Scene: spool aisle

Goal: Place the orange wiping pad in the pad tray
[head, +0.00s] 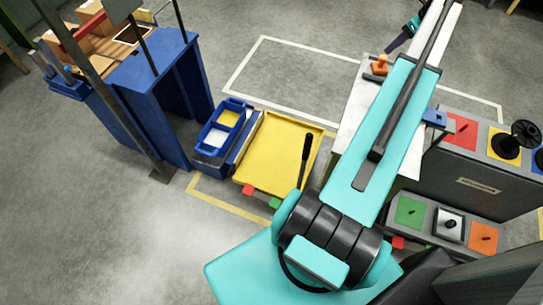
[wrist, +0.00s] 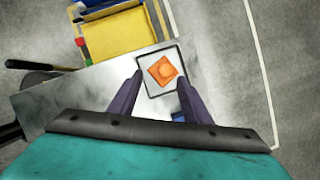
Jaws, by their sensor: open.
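The orange wiping pad (wrist: 154,76), a square with a round knob on top, lies inside a small square dark-rimmed tray (wrist: 141,57) with a pale floor, apparently the pad tray. In the head view the pad (head: 379,66) shows at the far end of the white table (head: 352,128). My gripper (wrist: 160,80) is open and empty. Its two dark purple fingers stand apart on either side of the tray's near part in the wrist view, with the pad beyond the tips. In the head view my gripper (head: 404,36) is partly hidden by my arm. Its height above the tray is hard to judge.
A blue item (head: 434,117) sits at the table's right edge. A yellow tray (head: 278,150) and blue bins (head: 222,126) stand left of the table. Spool racks with coloured squares (head: 465,185) stand right. A blue workbench (head: 160,90) is farther left. Floor beyond the table is clear.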

